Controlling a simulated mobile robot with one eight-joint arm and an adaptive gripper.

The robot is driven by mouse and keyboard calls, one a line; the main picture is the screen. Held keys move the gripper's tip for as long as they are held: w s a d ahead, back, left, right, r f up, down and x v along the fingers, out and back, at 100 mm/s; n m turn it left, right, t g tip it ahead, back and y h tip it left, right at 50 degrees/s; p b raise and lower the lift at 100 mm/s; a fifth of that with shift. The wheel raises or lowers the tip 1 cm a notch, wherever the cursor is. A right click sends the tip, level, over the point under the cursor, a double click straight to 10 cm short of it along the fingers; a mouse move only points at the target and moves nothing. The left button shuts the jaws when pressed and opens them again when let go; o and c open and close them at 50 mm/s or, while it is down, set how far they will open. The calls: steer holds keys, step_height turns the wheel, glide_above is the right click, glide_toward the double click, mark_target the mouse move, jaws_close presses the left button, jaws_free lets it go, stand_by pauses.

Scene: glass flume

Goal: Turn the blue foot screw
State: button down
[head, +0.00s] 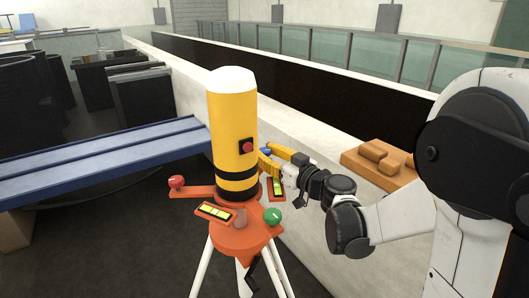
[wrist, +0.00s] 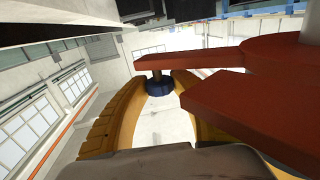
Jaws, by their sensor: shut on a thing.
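The blue foot screw (head: 265,152) is partly hidden behind the yellow instrument body (head: 228,125) in the head view. In the wrist view the blue foot screw (wrist: 160,87) is a round dark-blue knob on a short stem under an orange-red arm (wrist: 190,59). My gripper (head: 269,160) reaches in from the right. Its yellow fingers (wrist: 160,84) curve around both sides of the knob and are shut on it. The red foot screw (head: 177,181) is at the left of the orange base (head: 240,236), and the green foot screw (head: 272,216) is at the front right.
Yellow-green level vials (head: 215,211) sit on the base. White tripod legs (head: 203,268) stand below. A low pale wall (head: 305,130) runs behind, with a wooden tray of blocks (head: 357,163) at right. A blue channel (head: 100,158) lies at left.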

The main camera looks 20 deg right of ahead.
steer(key=shift+n+y, duration=0.3)
steer(key=shift+y, duration=0.1)
steer(key=n+g+y+b, duration=0.1)
steer(key=n+g+y, duration=0.3)
steer(key=y, duration=0.1)
steer(key=shift+d+g, duration=0.1)
steer(key=shift+g, duration=0.2)
steer(key=n+g+y, duration=0.2)
steer(key=n+g, duration=0.1)
steer(key=n+g+y, duration=0.2)
steer(key=g, duration=0.2)
steer(key=shift+n, duration=0.4)
steer(key=shift+g, duration=0.4)
steer(key=c, duration=1)
jaws_free()
steer(key=shift+c, duration=0.2)
steer(key=v, duration=1.1)
steer(key=shift+s+d+f, duration=0.15)
steer(key=shift+d, duration=0.25)
